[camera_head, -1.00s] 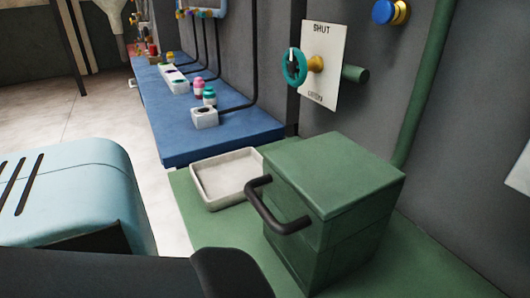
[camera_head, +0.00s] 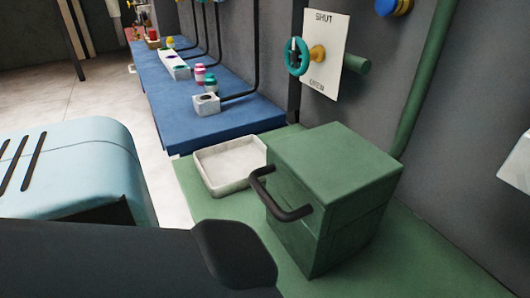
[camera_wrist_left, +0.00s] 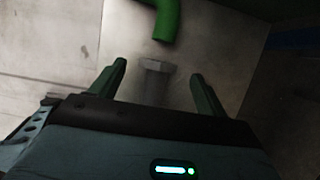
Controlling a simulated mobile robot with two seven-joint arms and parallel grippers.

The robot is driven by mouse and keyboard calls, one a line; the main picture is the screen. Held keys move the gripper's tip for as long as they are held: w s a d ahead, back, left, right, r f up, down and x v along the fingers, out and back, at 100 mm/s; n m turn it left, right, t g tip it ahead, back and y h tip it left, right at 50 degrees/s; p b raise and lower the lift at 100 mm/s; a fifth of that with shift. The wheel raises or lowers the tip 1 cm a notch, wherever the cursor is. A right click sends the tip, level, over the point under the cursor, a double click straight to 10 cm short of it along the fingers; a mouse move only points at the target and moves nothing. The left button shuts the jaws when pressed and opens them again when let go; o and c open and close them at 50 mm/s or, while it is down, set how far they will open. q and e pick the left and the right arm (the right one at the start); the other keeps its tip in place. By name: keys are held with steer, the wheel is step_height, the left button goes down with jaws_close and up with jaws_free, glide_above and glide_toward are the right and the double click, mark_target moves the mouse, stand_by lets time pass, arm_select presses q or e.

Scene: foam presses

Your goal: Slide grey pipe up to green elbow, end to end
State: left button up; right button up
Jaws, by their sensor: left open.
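In the left wrist view, the green elbow (camera_wrist_left: 167,22) comes in from the top edge, its open end pointing down. The grey pipe (camera_wrist_left: 154,83) lies just below it, with a visible gap between their ends. My left gripper (camera_wrist_left: 158,75) is open, with one finger on each side of the grey pipe and clear space on both sides. The pipe's lower part is dim and runs toward the gripper's body. Neither elbow nor pipe can be made out in the head view. My right gripper is not in view.
The head view shows a green box with a black handle (camera_head: 335,165) on a green bench (camera_head: 425,250). A white tray (camera_head: 203,181) sits beside it. A blue bench (camera_head: 220,134) holds small parts farther back. A teal handwheel (camera_head: 291,57) is on the wall.

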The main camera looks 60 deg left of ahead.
arm_select(q)
steer(key=shift+p+v, duration=0.4)
steer(key=shift+v, duration=1.15)
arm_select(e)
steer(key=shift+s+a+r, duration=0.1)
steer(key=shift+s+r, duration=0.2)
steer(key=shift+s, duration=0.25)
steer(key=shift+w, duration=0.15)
